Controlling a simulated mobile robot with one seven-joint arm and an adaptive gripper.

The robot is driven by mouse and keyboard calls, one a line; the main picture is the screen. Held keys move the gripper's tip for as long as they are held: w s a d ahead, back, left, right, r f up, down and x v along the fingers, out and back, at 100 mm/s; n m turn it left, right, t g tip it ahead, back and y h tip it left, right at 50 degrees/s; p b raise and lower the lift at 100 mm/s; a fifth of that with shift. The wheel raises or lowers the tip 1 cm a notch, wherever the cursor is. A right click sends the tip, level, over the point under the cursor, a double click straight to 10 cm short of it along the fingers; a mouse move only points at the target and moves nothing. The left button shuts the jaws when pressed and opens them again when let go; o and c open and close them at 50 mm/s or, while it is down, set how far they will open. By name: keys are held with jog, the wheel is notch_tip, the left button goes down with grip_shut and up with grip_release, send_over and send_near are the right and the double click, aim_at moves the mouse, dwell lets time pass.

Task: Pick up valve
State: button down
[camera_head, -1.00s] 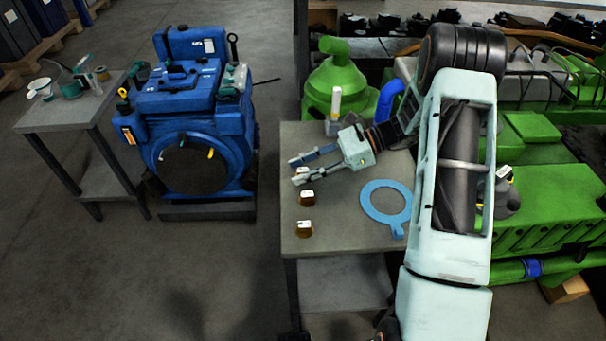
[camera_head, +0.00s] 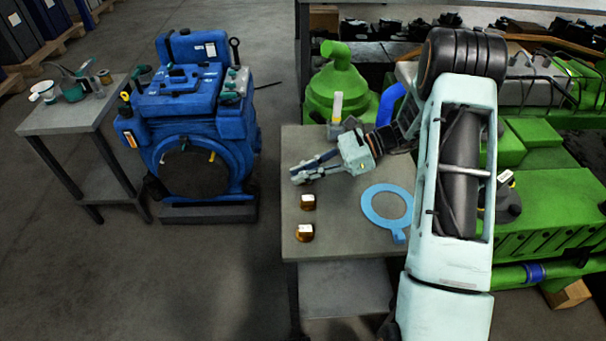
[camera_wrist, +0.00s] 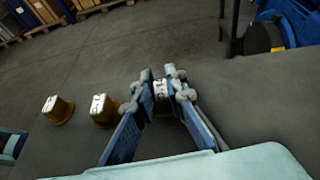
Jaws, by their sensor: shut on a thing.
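My gripper (camera_head: 301,174) is at the left edge of the grey table (camera_head: 345,243). Its blue-padded fingers, also in the wrist view (camera_wrist: 161,84), are closed around a small piece with a pale top, which I take as the valve (camera_wrist: 161,101). The fingers hide most of this valve, and I cannot tell if it still touches the table. Two similar amber-brown pieces with white tops stand nearer the table's front: one (camera_head: 308,202) just in front of the gripper, the other (camera_head: 304,233) farther forward. In the wrist view both (camera_wrist: 103,110) (camera_wrist: 57,110) stand left of the fingers.
A flat blue ring with a tab (camera_head: 369,212) lies on the table right of the pieces. An upright part with a pale top (camera_head: 336,110) stands at the table's back. Green machinery (camera_head: 545,195) is at the right. A blue engine (camera_head: 205,135) stands left across open floor.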

notch_tip(320, 180, up, 3)
jog(key=shift+r+p, duration=0.2)
jog(key=shift+p, duration=0.15)
jog(key=s+r+p, duration=0.2)
jog(key=s+r, duration=0.7)
jog(key=s, duration=0.5)
jog(key=shift+r+p, duration=0.25)
jog(key=shift+p, duration=0.1)
jog(key=shift+d, duration=0.1)
